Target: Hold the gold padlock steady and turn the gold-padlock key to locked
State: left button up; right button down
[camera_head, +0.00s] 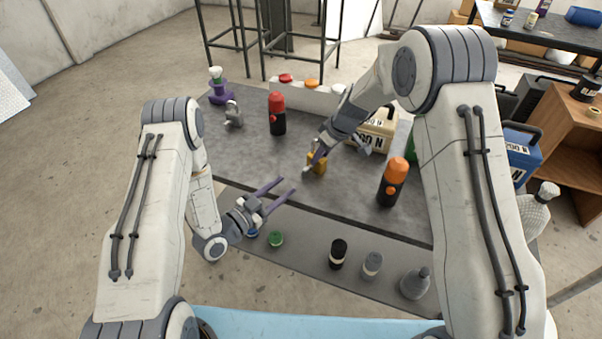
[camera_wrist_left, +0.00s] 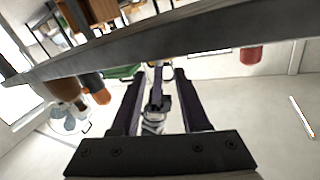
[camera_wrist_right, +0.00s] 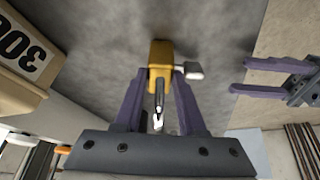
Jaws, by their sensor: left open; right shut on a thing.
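The gold padlock (camera_head: 318,164) is upright on the grey tabletop in the head view. My right gripper (camera_head: 314,154) is shut on it from behind and to the right.
A grey padlock (camera_head: 233,118) and a red-capped bottle (camera_head: 277,118) stand at the left. Several bottles, including a black one (camera_head: 338,254), line the front.

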aim_at(302, 172)
pick_arm(q)
jog(key=x, duration=0.7)
jog(key=shift+w+d, duration=0.25)
jog(key=shift+w, duration=0.05)
grip_shut()
